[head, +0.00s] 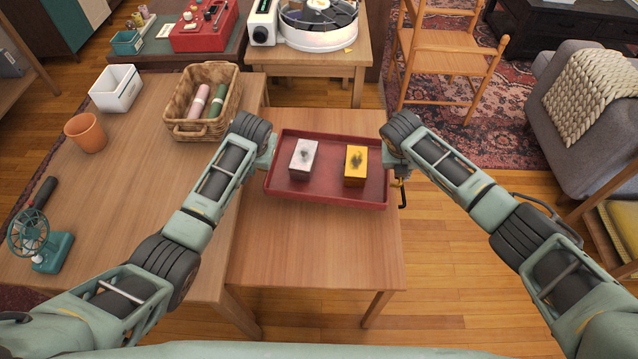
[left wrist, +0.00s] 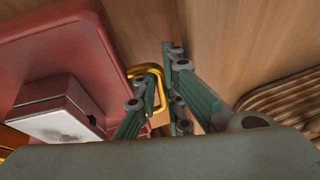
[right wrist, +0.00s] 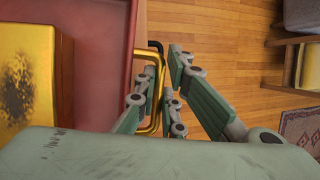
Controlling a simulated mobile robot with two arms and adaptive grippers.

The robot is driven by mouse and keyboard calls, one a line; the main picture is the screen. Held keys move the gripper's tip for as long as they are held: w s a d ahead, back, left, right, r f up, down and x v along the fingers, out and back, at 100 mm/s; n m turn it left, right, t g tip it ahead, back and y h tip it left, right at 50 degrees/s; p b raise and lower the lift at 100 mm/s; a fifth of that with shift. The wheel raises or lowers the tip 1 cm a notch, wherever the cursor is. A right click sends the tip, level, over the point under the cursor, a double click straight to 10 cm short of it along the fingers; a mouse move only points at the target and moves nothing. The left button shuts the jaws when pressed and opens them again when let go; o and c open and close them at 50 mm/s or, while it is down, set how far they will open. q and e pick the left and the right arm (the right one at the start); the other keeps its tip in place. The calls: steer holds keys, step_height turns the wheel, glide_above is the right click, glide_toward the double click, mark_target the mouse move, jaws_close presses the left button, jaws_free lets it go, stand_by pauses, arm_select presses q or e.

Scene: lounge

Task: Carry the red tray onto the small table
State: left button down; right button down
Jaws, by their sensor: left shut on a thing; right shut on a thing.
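The red tray (head: 330,197) is level over the small wooden table (head: 310,255), towards its far end; I cannot tell whether it touches the top. A white box (head: 303,160) and a yellow box (head: 355,166) stand inside it, apart. My left gripper (head: 268,157) is shut on the tray's left handle; its brass loop (left wrist: 152,72) shows between the fingers in the left wrist view. My right gripper (head: 394,167) is shut on the right handle, whose brass loop (right wrist: 155,125) shows in the right wrist view. The fingers partly hide both handles.
A larger table (head: 130,195) adjoins on the left, with a wicker basket (head: 175,123), white bin (head: 116,90), orange pot (head: 85,133) and green fan (head: 42,240). A wooden chair (head: 445,50) stands behind right. A grey sofa (head: 590,150) is right. Floor between is clear.

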arm_select(q)
steer(key=shift+d, duration=0.25)
arm_select(e)
steer(key=shift+w+a, duration=0.1)
steer(key=shift+a, duration=0.25)
